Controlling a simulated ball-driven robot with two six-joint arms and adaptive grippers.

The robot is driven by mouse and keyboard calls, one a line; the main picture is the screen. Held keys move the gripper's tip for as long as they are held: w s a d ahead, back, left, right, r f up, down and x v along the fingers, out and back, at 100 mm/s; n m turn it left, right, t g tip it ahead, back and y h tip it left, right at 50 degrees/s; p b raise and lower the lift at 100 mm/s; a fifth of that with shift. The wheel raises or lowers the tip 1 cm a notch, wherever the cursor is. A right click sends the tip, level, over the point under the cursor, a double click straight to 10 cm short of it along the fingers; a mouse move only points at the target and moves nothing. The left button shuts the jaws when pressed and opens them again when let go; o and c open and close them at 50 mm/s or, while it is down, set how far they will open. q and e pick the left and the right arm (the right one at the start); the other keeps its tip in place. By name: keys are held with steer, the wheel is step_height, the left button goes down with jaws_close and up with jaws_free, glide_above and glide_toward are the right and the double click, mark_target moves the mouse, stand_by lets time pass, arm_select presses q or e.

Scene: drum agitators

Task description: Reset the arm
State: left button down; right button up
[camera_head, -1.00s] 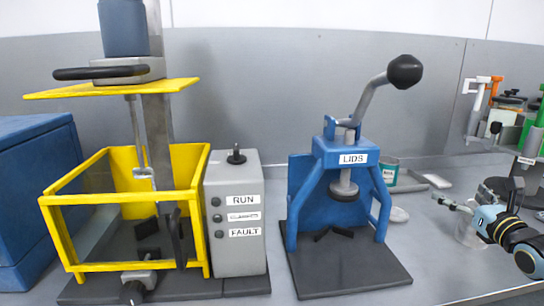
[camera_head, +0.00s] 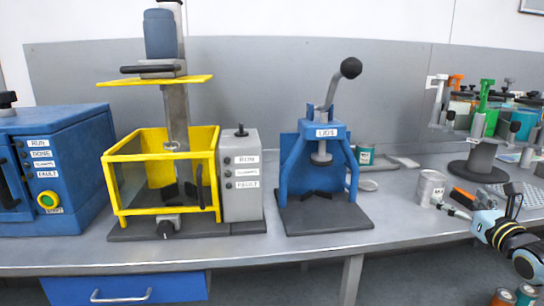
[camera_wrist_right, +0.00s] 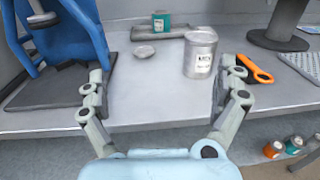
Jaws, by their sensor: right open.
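My right gripper (camera_head: 452,207) is at the right of the head view, near the table's front edge. In the right wrist view its two fingers (camera_wrist_right: 167,95) are spread wide and empty. A grey metal can with a white label (camera_head: 430,187) stands upright on the table just beyond the fingertips. It also shows in the right wrist view (camera_wrist_right: 200,54), between the fingers and farther off, with a gap to them. My left gripper is not in view.
A blue lid press (camera_head: 322,165) and a yellow-framed agitator (camera_head: 165,180) stand to the left on the grey table (camera_head: 300,245). An orange-handled tool (camera_wrist_right: 255,68) lies right of the can. A teal can (camera_wrist_right: 161,21) stands behind. Several cans sit on the floor.

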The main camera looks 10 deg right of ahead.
steer(key=s+a+f+m+g+b, duration=0.35)
steer(key=s+f, duration=0.35)
steer(key=f, duration=0.7)
steer(key=s+a+f+m+g+b, duration=0.25)
steer(key=s+a+f, duration=0.3)
steer(key=f, duration=0.75)
steer(key=s+a+f+m+g+b, duration=0.3)
steer(key=s+f, duration=0.4)
steer(key=f, duration=0.7)
arm_select(q)
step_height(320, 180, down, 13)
steer(key=b, duration=0.3)
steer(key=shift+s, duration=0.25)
arm_select(e)
steer(key=s+a+f+m+g+y, duration=0.1)
steer(key=s+a+f+m+g, duration=0.1)
steer(key=s+a+f+m, duration=0.3)
steer(key=s+a+f+m+g, duration=0.3)
steer(key=s+a+f+m, duration=0.2)
steer(key=s+m, duration=0.6)
steer(key=s+a+f+m+g+y, duration=0.1)
steer(key=s+a+f+m, duration=0.4)
steer(key=s, duration=1)
step_height(320, 180, down, 4)
steer(key=m+g, duration=0.1)
steer(key=m, duration=0.2)
steer(key=shift+s+g+y, duration=0.25)
steer(key=shift+g+y, duration=0.05)
steer(key=shift+g, duration=0.1)
steer(key=shift+a, duration=0.1)
